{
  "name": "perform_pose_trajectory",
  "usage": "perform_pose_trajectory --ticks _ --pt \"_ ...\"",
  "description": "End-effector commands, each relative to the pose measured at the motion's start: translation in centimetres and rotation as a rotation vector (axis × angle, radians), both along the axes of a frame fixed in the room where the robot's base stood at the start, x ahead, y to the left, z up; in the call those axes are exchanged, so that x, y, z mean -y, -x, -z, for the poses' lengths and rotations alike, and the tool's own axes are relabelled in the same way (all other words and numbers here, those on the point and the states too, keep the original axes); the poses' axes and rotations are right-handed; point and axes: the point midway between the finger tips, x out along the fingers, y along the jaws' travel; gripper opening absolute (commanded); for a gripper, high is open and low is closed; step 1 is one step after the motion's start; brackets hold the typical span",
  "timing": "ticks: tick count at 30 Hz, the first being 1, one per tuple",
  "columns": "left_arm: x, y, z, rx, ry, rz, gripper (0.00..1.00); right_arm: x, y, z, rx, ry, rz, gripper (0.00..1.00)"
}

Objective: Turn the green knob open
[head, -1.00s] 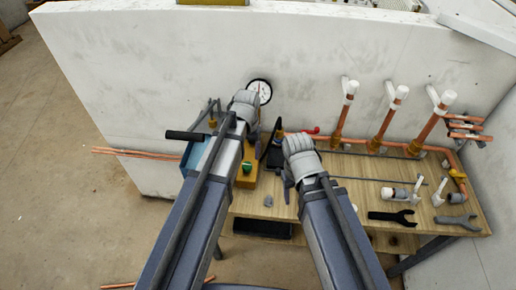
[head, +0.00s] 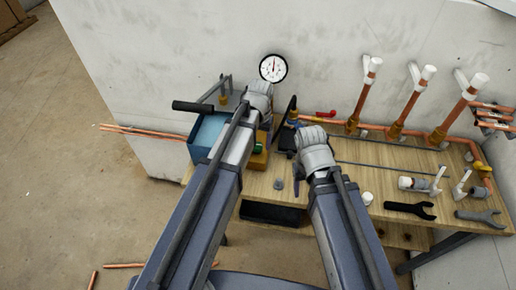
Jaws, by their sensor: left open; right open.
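The green knob (head: 258,149) sits on a yellow-orange block (head: 257,162) near the left end of the wooden bench. My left arm partly covers the block. My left gripper (head: 266,110) is above and behind the knob in the head view, apart from it; its fingers are mostly hidden behind its wrist, and it is open. My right gripper (head: 298,178) is right of the block over the bench, pointing down, open, with nothing seen in it.
A blue bin (head: 203,136) stands left of the block. A round gauge (head: 273,68) is on the wall behind. Upright copper pipes (head: 402,108) with white caps stand at the back right. Wrenches (head: 410,209) and fittings lie on the right of the bench (head: 335,198).

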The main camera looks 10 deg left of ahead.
Motion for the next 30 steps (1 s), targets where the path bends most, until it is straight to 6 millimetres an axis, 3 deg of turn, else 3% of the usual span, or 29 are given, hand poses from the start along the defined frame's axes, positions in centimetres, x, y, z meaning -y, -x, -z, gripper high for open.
perform_pose_trajectory --ticks 3,12,30 --pt "-0.04 -0.01 1.06 0.000 0.000 0.000 0.77 0.00 0.00 1.07 0.000 0.000 0.000 0.61" --pt "-0.04 -0.01 0.98 0.000 0.000 0.000 0.75 0.00 0.00 0.98 0.000 0.000 0.000 0.61" --pt "-0.05 -0.01 0.98 0.000 0.000 0.000 0.08 0.00 0.00 0.99 0.000 0.000 0.000 0.61"
